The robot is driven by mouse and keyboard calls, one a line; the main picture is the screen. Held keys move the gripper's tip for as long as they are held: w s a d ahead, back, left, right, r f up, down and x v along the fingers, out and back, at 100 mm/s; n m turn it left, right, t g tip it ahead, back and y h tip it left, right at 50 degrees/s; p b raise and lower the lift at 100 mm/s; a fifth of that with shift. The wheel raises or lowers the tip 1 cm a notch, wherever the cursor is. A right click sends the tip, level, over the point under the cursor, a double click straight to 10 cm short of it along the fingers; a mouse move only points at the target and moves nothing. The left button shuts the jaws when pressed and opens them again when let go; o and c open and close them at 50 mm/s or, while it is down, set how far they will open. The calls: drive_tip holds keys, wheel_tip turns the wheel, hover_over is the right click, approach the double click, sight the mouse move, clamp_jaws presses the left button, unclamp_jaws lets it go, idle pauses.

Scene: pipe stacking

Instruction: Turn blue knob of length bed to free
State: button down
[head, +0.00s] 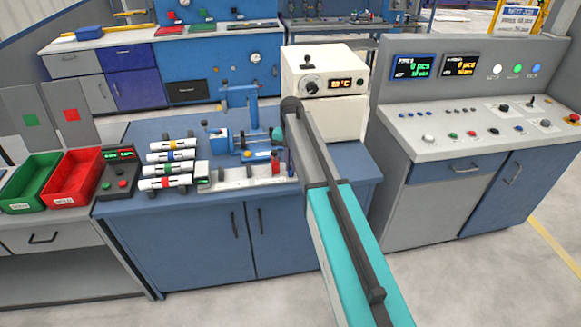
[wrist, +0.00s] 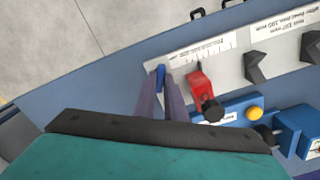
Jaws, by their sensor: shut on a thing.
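The length bed (wrist: 232,50) is a pale, ruled plate on the blue bench; in the head view it is the light strip (head: 236,184) along the front of the fixture. The blue knob (wrist: 161,72) is at the end of this plate, beside a red clamp (wrist: 201,90) with a black ball. My gripper (wrist: 160,82) is shut on the blue knob, with a finger on each side of it. In the head view my gripper (head: 290,165) reaches down beside the red clamp (head: 275,164), and the blue knob cannot be made out there.
A yellow button (wrist: 253,113) and dark angled blocks (wrist: 256,68) are close to my fingers. White pipes with coloured bands (head: 168,157) lie left of the fixture. A cream heater box (head: 324,90) stands behind my arm. A red bin (head: 72,180) is further left.

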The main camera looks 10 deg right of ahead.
drive_tip(key=n+b, duration=0.1)
drive_tip(key=n, duration=0.4)
drive_tip(key=shift+n, duration=0.4)
drive_tip(key=c, duration=1.8)
unclamp_jaws()
drive_tip(key=shift+r, duration=0.1)
wheel_tip(320, 180, up, 14)
drive_tip(key=b, duration=0.3)
drive_tip(key=shift+f, duration=0.3)
